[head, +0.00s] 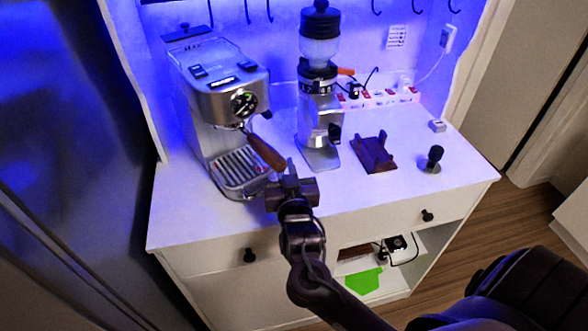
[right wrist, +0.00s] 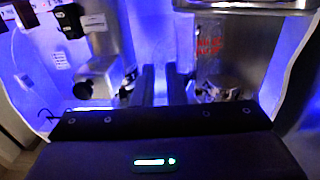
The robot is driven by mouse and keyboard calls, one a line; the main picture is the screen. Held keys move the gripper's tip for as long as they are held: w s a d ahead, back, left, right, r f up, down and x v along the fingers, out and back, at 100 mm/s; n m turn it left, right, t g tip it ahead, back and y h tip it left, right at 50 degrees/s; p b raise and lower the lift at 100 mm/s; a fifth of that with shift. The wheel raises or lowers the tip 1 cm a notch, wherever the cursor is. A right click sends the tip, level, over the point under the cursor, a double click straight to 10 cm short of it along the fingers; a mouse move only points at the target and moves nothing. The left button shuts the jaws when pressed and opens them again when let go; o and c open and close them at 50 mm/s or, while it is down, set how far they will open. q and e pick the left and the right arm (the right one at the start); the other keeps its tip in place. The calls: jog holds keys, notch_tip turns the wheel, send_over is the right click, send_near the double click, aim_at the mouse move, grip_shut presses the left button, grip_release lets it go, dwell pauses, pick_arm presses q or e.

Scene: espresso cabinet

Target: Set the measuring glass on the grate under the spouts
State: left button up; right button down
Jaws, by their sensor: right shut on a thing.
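The espresso machine (head: 222,95) stands at the left of the cabinet top. Its slotted grate (head: 238,168) lies low at its front, below the group head, and the wooden portafilter handle (head: 265,151) sticks out above it. My right gripper (head: 291,172) is just right of the grate's front corner. It is shut, with its fingers (right wrist: 162,85) close together in the right wrist view. Clear glass with red markings, the measuring glass (right wrist: 208,45), shows beside the fingers there. Its outline is faint, and I cannot make it out in the head view. My left gripper is out of view.
The grinder (head: 319,100) stands close behind and right of my right gripper. A dark wooden stand (head: 374,153) and a tamper (head: 433,159) are farther right. A power strip (head: 380,98) lies at the back. The cabinet top's front right is clear.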

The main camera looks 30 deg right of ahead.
aim_at(258, 164)
jog(key=shift+w+a, duration=0.7)
jog(key=shift+w, duration=0.3)
jog(key=shift+w+a, duration=0.75)
jog(key=shift+w, duration=0.2)
jog(key=shift+w+a, duration=0.7)
jog(key=shift+w, duration=0.3)
jog(key=shift+f, duration=0.2)
jog(key=c, duration=1.4)
grip_release()
jog(key=shift+s+f, duration=0.1)
jog(key=shift+s+a, duration=0.1)
jog(key=shift+s, duration=0.1)
jog(key=b+v, duration=0.2)
jog(key=v, duration=0.5)
jog(key=shift+s, duration=0.15)
